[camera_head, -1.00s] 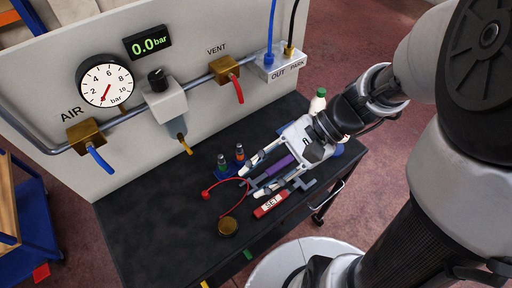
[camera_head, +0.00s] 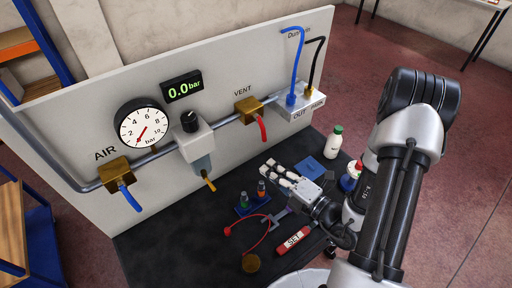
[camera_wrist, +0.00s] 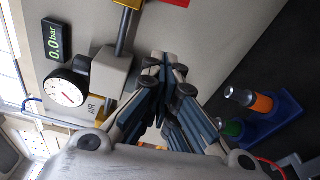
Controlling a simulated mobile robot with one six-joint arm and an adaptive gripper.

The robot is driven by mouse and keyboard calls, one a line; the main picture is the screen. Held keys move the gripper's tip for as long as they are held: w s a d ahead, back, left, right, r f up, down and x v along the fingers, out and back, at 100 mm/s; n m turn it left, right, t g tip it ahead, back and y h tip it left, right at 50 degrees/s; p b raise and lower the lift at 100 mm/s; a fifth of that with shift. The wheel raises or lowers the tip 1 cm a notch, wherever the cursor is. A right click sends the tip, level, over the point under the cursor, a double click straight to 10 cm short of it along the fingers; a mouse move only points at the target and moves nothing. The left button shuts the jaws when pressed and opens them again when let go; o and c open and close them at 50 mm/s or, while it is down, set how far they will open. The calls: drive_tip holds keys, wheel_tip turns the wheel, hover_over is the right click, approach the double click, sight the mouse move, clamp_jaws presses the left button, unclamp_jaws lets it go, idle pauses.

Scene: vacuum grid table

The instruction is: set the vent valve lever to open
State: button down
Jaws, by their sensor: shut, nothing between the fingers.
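The vent valve is a brass block (camera_head: 247,108) on the grey pipe under the word VENT. Its red lever (camera_head: 261,127) hangs down and out from the block, across the pipe's line. My gripper (camera_head: 270,167) is in front of the panel, below the lever and apart from it, above the table. In the wrist view its fingers (camera_wrist: 160,62) are together and empty. The red lever (camera_wrist: 176,3) and the brass block (camera_wrist: 130,3) show only partly at that view's top edge, beyond the fingertips.
The regulator (camera_head: 192,135), gauge (camera_head: 142,125) reading near zero and blue air lever (camera_head: 129,196) are left of the vent valve. Blue and black hoses rise from the outlet block (camera_head: 300,104). Small bottles (camera_head: 261,188), a red SET tool (camera_head: 293,240) and a white bottle (camera_head: 334,143) stand or lie below.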

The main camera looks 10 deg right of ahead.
sight(261, 128)
drive_tip(key=w+a+b, duration=0.1)
drive_tip(key=w+b, duration=0.1)
drive_tip(key=w, duration=0.7)
drive_tip(key=shift+w+r, duration=0.15)
drive_tip(key=shift+w+d+n, duration=0.15)
drive_tip(key=shift+d+n, duration=0.25)
drive_tip(key=shift+n, duration=0.3)
idle(0.4)
drive_tip(key=w+d+r+n+h+b, duration=0.1)
drive_tip(key=w+d+r+n+h, duration=0.1)
drive_tip(key=d+n, duration=0.4)
drive_tip(key=w+n, duration=0.1)
drive_tip(key=n, duration=0.4)
drive_tip(key=shift+d+r+b, duration=0.3)
drive_tip(key=shift+d+r, duration=0.05)
drive_tip(key=shift+d, duration=0.05)
drive_tip(key=shift+r, duration=0.1)
idle(0.4)
